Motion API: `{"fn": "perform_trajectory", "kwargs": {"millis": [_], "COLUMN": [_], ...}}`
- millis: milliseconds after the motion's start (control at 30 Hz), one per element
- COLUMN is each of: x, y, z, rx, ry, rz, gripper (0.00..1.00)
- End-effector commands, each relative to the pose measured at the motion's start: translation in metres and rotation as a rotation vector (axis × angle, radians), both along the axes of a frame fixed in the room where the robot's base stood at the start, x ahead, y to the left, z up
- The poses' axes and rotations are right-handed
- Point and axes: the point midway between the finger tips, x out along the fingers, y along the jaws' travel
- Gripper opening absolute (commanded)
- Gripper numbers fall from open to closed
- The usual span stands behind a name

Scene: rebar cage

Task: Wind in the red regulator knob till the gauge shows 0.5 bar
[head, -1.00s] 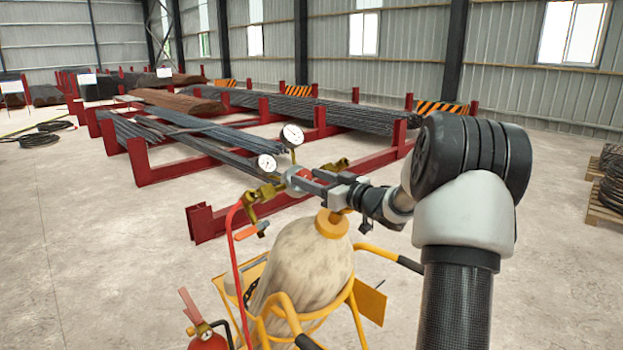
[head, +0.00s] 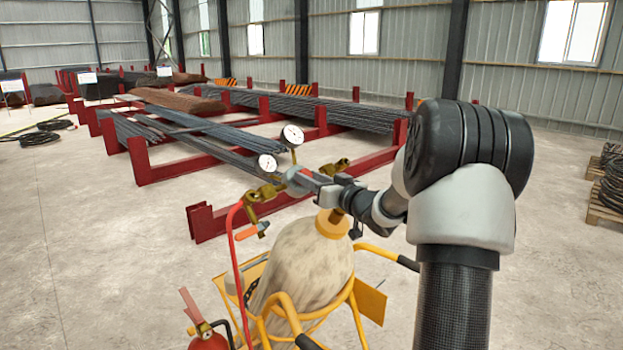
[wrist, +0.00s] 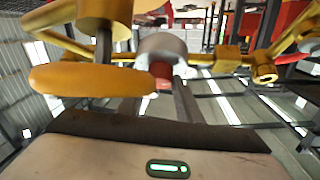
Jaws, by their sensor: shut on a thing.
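The red regulator knob (wrist: 161,72) shows in the wrist view, in front of the silver regulator body (wrist: 163,44). My gripper (head: 306,181) is shut on the knob; in the head view it hides most of it. The regulator body also shows in the head view (head: 296,183), on brass fittings above the gas cylinder (head: 310,262). Two white round gauges stand on it, an upper one (head: 292,135) and a lower left one (head: 267,162). Their needles are too small to read.
The cylinder stands in a yellow trolley (head: 352,312). A red hose (head: 237,262) hangs from the brass fittings, and a red fire extinguisher (head: 208,340) is at the lower left. Red racks with steel bars (head: 330,112) lie behind.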

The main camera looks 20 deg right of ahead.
Motion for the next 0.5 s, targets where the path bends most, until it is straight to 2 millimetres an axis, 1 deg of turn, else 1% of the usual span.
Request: {"fn": "perform_trajectory", "kwargs": {"millis": [33, 500], "x": [-0.0005, -0.0004], "y": [0.0028, 0.0095], "z": [0.0013, 0.0028], "rx": [0.028, 0.344], "ry": [0.011, 0.124], "rz": [-0.023, -0.305], "gripper": [0.09, 0.09]}}
